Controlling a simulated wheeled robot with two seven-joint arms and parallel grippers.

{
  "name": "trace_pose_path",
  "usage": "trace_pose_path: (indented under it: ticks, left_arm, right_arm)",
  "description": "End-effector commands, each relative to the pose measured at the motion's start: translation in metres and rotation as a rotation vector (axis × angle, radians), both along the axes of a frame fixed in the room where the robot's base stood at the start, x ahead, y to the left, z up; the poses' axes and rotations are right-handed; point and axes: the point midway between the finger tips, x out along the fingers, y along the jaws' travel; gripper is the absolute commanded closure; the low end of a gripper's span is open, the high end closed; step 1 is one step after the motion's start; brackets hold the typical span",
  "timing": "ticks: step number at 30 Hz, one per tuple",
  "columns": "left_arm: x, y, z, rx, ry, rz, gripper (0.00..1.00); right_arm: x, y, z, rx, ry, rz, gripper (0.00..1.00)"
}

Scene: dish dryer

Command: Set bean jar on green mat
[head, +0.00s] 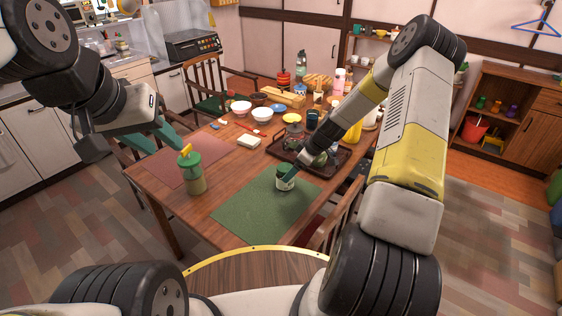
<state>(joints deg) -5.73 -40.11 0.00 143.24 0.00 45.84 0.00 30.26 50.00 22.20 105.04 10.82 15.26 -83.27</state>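The green mat (250,218) lies flat on the near right of the wooden table. A small jar with a dark green upper part and a pale band (285,184) stands upright on or just above its far part. My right gripper (292,172) reaches down to this jar's top; its fingers are too small and overlapped to tell if they grip it. A larger jar with beige contents, a green lid and a yellow top (195,184) stands near the red mat. I cannot tell for certain which jar holds beans.
A red mat (175,168) lies on the left of the table. A dark tray (327,170) with jars stands beyond the green mat. The green mat's near part is clear.

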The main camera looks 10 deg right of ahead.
Motion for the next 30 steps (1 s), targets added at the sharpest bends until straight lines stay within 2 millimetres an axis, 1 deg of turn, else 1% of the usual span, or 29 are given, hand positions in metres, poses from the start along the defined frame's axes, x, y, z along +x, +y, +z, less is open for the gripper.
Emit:
trace_pose_path:
  ticks: [1,3,6,11,14,17,18,20,21,23,24,26,27,29,30]
  left_arm:
    - [0.0,0.0,0.0,0.0,0.0,0.0,0.62]
    - [0.0,0.0,0.0,0.0,0.0,0.0,0.62]
    - [0.0,0.0,0.0,0.0,0.0,0.0,0.62]
    - [0.0,0.0,0.0,0.0,0.0,0.0,0.62]
    - [0.0,0.0,0.0,0.0,0.0,0.0,0.62]
    - [0.0,0.0,0.0,0.0,0.0,0.0,0.62]
    - [0.0,0.0,0.0,0.0,0.0,0.0,0.62]
    - [0.0,0.0,0.0,0.0,0.0,0.0,0.62]
    - [0.0,0.0,0.0,0.0,0.0,0.0,0.62]
    - [0.0,0.0,0.0,0.0,0.0,0.0,0.62]
    - [0.0,0.0,0.0,0.0,0.0,0.0,0.62]
    - [0.0,0.0,0.0,0.0,0.0,0.0,0.62]
    - [0.0,0.0,0.0,0.0,0.0,0.0,0.62]
    - [0.0,0.0,0.0,0.0,0.0,0.0,0.62]
    - [0.0,0.0,0.0,0.0,0.0,0.0,0.62]
  right_arm:
    - [-0.003,-0.006,0.01,-0.002,-0.002,-0.003,0.14]
    - [-0.006,-0.01,0.02,0.0,-0.002,-0.002,0.14]
    - [-0.01,-0.015,0.03,0.0,-0.001,-0.003,0.14]
    - [-0.014,-0.017,0.045,-0.006,0.002,-0.002,0.14]
    - [-0.019,-0.014,0.068,-0.025,0.01,-0.017,0.14]
    - [-0.031,-0.009,0.107,-0.054,0.024,-0.055,0.14]
    - [-0.038,-0.006,0.124,-0.066,0.031,-0.078,0.14]
    - [-0.05,-0.003,0.151,-0.083,0.04,-0.114,0.14]
    - [-0.059,-0.001,0.168,-0.093,0.045,-0.143,0.14]
    - [-0.073,0.003,0.192,-0.104,0.05,-0.187,0.14]
    - [-0.083,0.005,0.209,-0.11,0.051,-0.218,0.14]
    - [-0.099,0.008,0.231,-0.114,0.052,-0.267,0.14]
    - [-0.111,0.011,0.246,-0.115,0.05,-0.3,0.14]
    - [-0.129,0.013,0.267,-0.111,0.049,-0.354,0.14]
    - [-0.141,0.015,0.279,-0.107,0.046,-0.389,0.14]
